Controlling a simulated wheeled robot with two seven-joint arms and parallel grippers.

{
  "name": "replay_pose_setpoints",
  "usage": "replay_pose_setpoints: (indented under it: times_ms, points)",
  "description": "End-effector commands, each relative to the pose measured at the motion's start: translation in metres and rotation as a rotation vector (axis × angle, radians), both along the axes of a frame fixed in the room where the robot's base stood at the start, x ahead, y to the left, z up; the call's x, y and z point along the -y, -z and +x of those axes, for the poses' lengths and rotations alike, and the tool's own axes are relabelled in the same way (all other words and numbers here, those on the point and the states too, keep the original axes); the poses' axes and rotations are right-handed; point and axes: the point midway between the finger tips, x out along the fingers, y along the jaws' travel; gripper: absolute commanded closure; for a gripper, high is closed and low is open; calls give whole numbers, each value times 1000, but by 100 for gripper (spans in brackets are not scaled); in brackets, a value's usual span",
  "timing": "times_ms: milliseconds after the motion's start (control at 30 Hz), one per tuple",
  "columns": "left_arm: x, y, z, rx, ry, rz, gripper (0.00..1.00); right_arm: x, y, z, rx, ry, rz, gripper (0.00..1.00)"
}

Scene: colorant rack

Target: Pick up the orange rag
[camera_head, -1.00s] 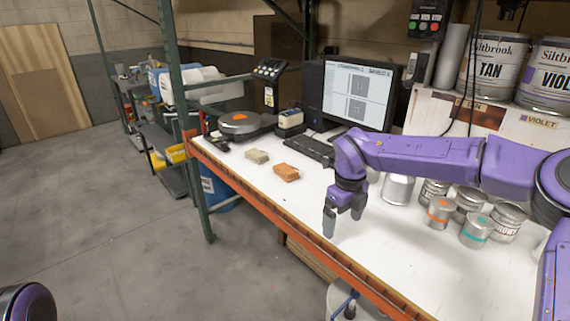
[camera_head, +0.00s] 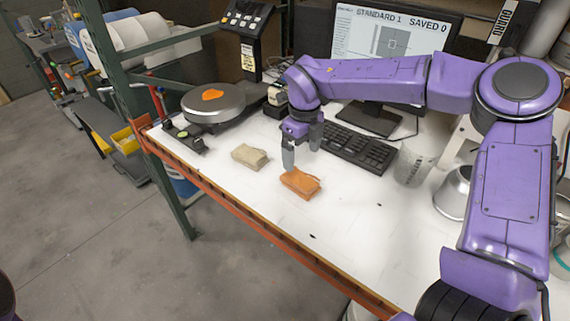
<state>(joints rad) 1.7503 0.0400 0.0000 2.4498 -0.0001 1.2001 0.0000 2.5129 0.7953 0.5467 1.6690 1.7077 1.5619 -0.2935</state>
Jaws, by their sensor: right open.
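The orange rag (camera_head: 301,184) is a small folded block lying on the white tabletop (camera_head: 330,240), near its front edge. My right gripper (camera_head: 300,158) points down, just above and behind the rag in the picture. It is open and empty; whether a fingertip touches the rag cannot be told. My left gripper is not in view.
A beige rag (camera_head: 249,156) lies just left of the orange one. A round grey device (camera_head: 214,103) with an orange piece on top stands farther left. A black keyboard (camera_head: 352,147) and a monitor (camera_head: 390,42) are behind. The table's front right is clear.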

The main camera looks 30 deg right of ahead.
Motion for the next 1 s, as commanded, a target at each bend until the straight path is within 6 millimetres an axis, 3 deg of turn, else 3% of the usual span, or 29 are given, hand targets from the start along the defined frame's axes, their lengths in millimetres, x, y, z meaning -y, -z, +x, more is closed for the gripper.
replay_pose_setpoints:
  times_ms: [133,700,967,1000]
  points:
    - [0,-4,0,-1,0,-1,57,1,11,-1,-4,1,0,4]
    - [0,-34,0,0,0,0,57,1,100,-4,-3,-4,0,4]
    - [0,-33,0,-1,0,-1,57,1,106,-3,1,-4,0,4]
    - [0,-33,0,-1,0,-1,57,1,106,-3,1,-4,0,17]
